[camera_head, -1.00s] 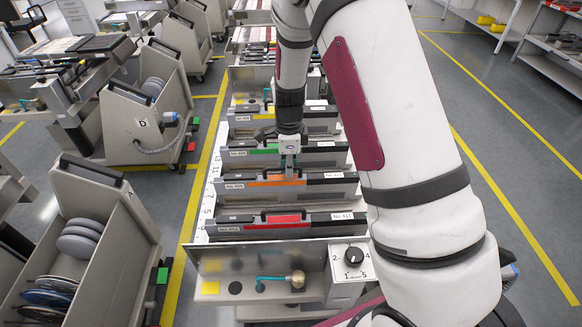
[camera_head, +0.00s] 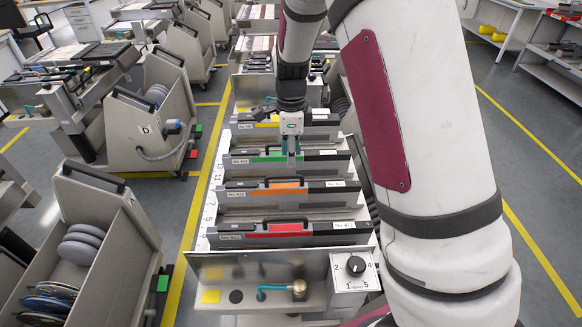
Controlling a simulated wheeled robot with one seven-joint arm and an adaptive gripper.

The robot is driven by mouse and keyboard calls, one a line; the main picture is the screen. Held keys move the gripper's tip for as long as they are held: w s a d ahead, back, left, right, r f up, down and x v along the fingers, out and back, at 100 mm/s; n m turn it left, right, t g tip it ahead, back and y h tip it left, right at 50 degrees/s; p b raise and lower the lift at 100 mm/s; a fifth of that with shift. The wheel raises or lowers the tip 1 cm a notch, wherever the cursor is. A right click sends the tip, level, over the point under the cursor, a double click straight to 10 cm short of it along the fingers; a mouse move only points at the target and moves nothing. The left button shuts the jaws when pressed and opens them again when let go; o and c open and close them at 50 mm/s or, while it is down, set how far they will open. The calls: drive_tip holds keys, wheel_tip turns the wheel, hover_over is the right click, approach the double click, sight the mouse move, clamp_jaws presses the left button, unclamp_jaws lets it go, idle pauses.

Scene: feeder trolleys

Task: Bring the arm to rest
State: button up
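My gripper (camera_head: 291,150) hangs at the end of my arm, pointing down over the feeder trolley (camera_head: 205,240). It is near the feeder with the green label (camera_head: 262,158), toward that feeder's right part. The fingers look close together, but they are too small to tell whether they are open or shut. I see no feeder lifted off the trolley. My arm's large white links fill the right of the view and hide the trolley's right side.
Feeders with orange (camera_head: 275,186), red (camera_head: 270,229) and yellow (camera_head: 268,123) labels sit in the trolley. A dial (camera_head: 356,265) is on its front panel. Other trolleys (camera_head: 110,235) stand on the left. The floor on the right (camera_head: 535,140) is clear up to shelves (camera_head: 550,68).

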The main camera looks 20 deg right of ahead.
drive_tip(key=s+r+n+t, duration=0.1)
drive_tip(key=s+r+n, duration=0.5)
drive_tip(key=r, duration=0.7)
drive_tip(key=s+r+n+t, duration=0.1)
drive_tip(key=s+r+n, duration=0.3)
drive_tip(key=s+n, duration=0.3)
drive_tip(key=s+a+r+n+t+p, duration=0.1)
drive_tip(key=s+r+n, duration=0.3)
drive_tip(key=s, duration=1.3)
drive_tip(key=n+t, duration=0.1)
drive_tip(key=n, duration=0.3)
drive_tip(key=shift+s+a+n, duration=0.3)
